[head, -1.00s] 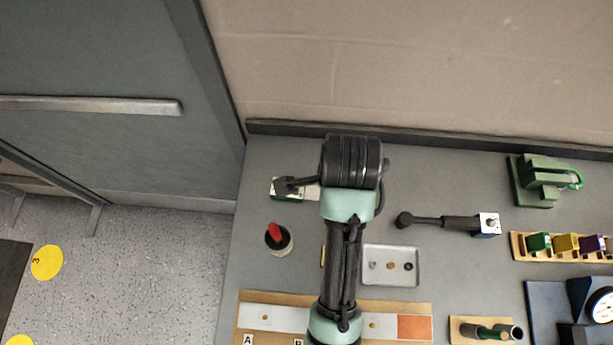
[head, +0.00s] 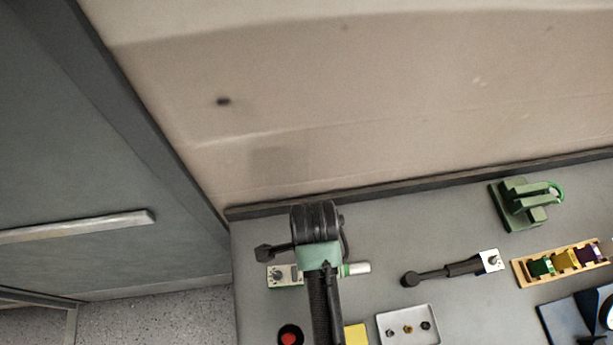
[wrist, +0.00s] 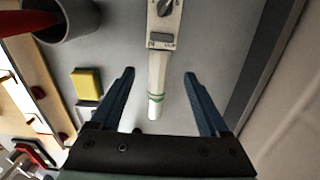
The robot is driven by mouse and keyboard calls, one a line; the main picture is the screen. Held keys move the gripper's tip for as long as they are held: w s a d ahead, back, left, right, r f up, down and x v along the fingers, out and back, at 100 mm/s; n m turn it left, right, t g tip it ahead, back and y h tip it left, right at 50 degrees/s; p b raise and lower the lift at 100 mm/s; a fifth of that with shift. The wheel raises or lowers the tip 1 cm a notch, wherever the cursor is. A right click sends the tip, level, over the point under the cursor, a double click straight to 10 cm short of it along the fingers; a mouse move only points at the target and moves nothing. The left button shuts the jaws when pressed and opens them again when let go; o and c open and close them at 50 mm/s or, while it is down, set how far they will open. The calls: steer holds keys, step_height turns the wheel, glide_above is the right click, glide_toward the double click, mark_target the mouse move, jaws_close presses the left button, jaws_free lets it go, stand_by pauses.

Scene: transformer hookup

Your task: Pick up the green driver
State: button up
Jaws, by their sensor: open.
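My gripper (wrist: 160,74) is open in the wrist view, its two blue fingers spread with nothing held. A white tester with a dial and green bands (wrist: 155,90) lies on the bench, its narrow end seen between the fingers; I cannot tell how far below. The tester also shows in the head view (head: 356,269), partly hidden by my arm. My fingers are hidden in the head view. I see no thing that is clearly a green driver in either view now.
A grey cup (wrist: 75,28) holds a red-handled thing. A yellow block (wrist: 88,82) lies beside my gripper. A metal tray (head: 408,325), a dark tool (head: 450,271), a green device (head: 522,205) and a wooden rack (head: 560,262) stand to the right. The wall (head: 350,100) is behind.

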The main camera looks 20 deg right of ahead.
step_height(320, 180, down, 2)
steer(key=shift+w+a+f, duration=0.1)
steer(key=f, duration=0.1)
steer(key=f+p, duration=0.1)
steer(key=f, duration=0.2)
steer(key=shift+s+a, duration=0.1)
steer(key=shift+s, duration=0.15)
steer(key=shift+f, duration=0.45)
steer(key=shift+w+r, duration=0.1)
jaws_close()
